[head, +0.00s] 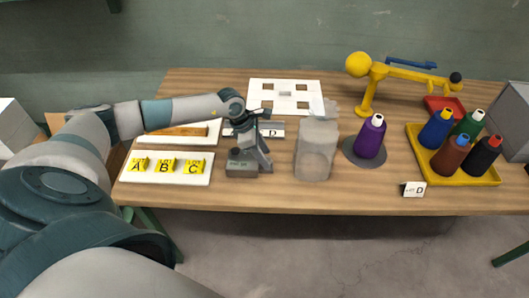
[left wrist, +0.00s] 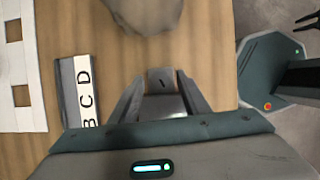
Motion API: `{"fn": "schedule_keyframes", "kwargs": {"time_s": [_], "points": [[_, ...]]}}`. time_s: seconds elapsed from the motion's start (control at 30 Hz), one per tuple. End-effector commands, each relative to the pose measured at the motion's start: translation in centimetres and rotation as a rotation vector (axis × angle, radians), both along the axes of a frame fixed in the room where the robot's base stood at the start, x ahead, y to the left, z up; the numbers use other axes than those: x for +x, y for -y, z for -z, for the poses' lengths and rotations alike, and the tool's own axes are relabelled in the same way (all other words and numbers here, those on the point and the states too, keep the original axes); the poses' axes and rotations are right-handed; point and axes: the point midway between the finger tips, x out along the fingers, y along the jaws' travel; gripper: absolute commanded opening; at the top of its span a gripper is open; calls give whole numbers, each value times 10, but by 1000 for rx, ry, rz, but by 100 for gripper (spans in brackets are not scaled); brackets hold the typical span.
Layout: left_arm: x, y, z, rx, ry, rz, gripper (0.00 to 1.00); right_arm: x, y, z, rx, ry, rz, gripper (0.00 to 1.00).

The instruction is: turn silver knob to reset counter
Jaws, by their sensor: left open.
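The counter is a small grey box (head: 241,170) with a dark marking on its front, on the table near its front edge. My left gripper (head: 262,163) is open, pointing down at the box's right end in the head view. In the left wrist view the grey box (left wrist: 162,82) shows between the two open fingers (left wrist: 160,92), with a short dark mark on it. I cannot make out a separate silver knob. Whether the fingers touch the box cannot be told.
A grey lumpy object (head: 316,150) stands right of the gripper. Beyond it are a purple bottle (head: 370,138), a yellow tray (head: 465,178) of bottles and a yellow stand (head: 366,95). A lettered strip (head: 275,130) lies behind the box; a white A-B-C board (head: 130,178) lies left.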

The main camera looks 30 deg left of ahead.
Motion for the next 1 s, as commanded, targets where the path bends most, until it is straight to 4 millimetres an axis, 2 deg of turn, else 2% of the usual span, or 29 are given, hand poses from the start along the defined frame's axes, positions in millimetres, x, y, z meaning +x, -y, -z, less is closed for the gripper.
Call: {"fn": "schedule_keyframes", "kwargs": {"time_s": [0.4,0.43,0.6,0.83,1.0], "points": [[1,2,7,1,0,0,42,0,0,-2,0,0,0,31],[1,2,7,1,0,0,40,0,0,-2,0,0,0,31],[1,2,6,1,0,0,2,0,0,-2,0,0,-1,31],[2,2,7,0,1,4,2,0,0,0,0,0,-1,31],[2,1,9,2,1,32,2,0,0,8,0,-1,-1,31]]}}
